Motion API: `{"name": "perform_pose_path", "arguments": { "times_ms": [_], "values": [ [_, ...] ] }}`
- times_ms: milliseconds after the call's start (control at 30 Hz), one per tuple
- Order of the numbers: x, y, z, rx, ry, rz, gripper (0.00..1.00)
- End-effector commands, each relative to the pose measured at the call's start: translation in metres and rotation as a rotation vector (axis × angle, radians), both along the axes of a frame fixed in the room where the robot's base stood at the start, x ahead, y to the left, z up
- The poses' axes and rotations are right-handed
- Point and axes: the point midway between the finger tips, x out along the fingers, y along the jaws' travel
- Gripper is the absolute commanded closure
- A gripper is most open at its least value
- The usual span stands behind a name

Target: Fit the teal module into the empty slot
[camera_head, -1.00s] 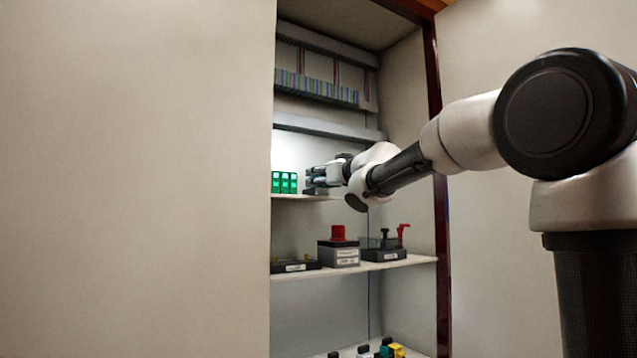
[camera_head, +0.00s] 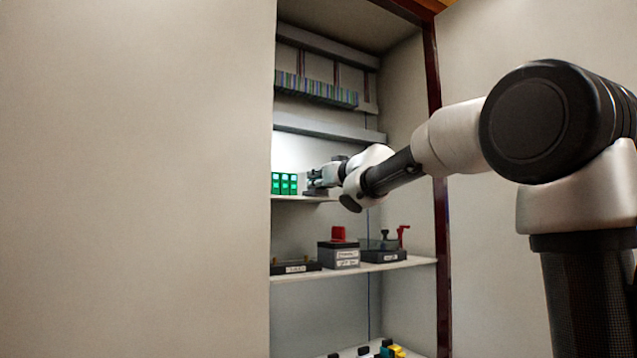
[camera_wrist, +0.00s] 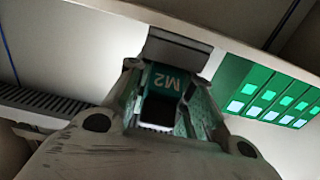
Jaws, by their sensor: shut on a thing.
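My gripper (camera_wrist: 165,105) is shut on the teal module (camera_wrist: 168,80), which bears an upside-down "M2" label in the wrist view. The fingers flank the module. A grey block (camera_wrist: 178,48) lies just beyond the module, against the pale shelf edge; I cannot tell whether the two touch. In the head view my gripper (camera_head: 318,179) is at the upper shelf, just right of the green modules (camera_head: 284,184), above or beside a dark base (camera_head: 316,193). The module cannot be made out there. The empty slot is not clearly seen in either view.
The green modules (camera_wrist: 262,92) stand in a row at the right of the wrist view. A lower shelf (camera_head: 400,264) holds a grey box with a red top (camera_head: 338,254) and dark trays. A striped breaker row (camera_head: 315,88) is higher up. The cabinet's right post (camera_head: 438,190) is near my arm.

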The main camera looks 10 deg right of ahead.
Motion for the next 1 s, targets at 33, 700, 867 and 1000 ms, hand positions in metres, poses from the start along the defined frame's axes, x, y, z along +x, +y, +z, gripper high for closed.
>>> {"name": "perform_pose_path", "arguments": {
  "times_ms": [33,700,867,1000],
  "values": [
    [-0.001,-0.001,0.002,0.0,-0.001,-0.001,1.0],
    [-0.004,-0.003,0.072,-0.002,-0.003,-0.002,1.0],
    [-0.043,-0.015,0.072,0.0,-0.003,-0.002,1.0],
    [-0.08,-0.027,0.071,0.001,-0.003,-0.004,1.0]
  ]
}}
